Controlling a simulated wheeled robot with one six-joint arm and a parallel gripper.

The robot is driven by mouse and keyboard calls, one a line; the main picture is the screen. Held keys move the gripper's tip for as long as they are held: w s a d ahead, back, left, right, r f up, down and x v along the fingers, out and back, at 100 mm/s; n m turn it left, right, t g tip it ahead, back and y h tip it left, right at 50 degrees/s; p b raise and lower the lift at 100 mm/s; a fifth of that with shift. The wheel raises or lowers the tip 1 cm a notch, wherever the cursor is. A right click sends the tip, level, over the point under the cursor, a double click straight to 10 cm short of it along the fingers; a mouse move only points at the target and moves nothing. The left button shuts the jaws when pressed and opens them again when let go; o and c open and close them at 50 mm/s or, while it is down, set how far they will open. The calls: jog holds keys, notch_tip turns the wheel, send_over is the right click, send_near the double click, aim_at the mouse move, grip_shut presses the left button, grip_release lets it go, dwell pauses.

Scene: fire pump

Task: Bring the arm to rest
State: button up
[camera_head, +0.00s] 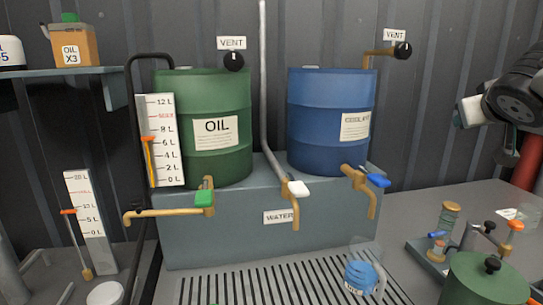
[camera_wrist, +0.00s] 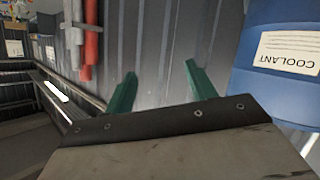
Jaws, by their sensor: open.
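My gripper (camera_wrist: 160,72) shows in the wrist view with its two green fingers spread apart and nothing between them. Beyond the fingers is the grey corrugated wall. In the head view, part of my arm (camera_head: 515,97) is raised at the right edge, above the worktop and right of the blue drum. It is apart from the drum, and the rest of the arm is cut off by the frame. The blue coolant drum (camera_head: 331,120) also shows in the wrist view (camera_wrist: 275,95), to the right of the fingers.
A green oil drum (camera_head: 217,125) stands beside the blue one on a grey water tank (camera_head: 240,235) with several taps. A blue jug (camera_head: 362,277) stands on the slatted grate (camera_head: 285,280). The pump (camera_head: 487,277) is at the lower right. Red pipes (camera_wrist: 90,40) run along the wall.

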jog(key=s+a+f+g+y, duration=0.1)
jog(key=s+a+f+g, duration=0.15)
jog(key=s+f, duration=0.35)
jog(key=s+a+f+g, duration=0.1)
jog(key=s+f+g, duration=0.35)
jog(key=f, duration=0.25)
jog(key=s+a+f+g+y, duration=0.2)
jog(key=s+a+f, duration=0.2)
jog(key=s, duration=0.3)
jog(key=s+a+f+n+g+y, duration=0.1)
jog(key=s+a+f+g+y, duration=0.1)
jog(key=s+a, duration=0.5)
notch_tip(320, 180, down, 2)
jog(key=shift+y, duration=0.6)
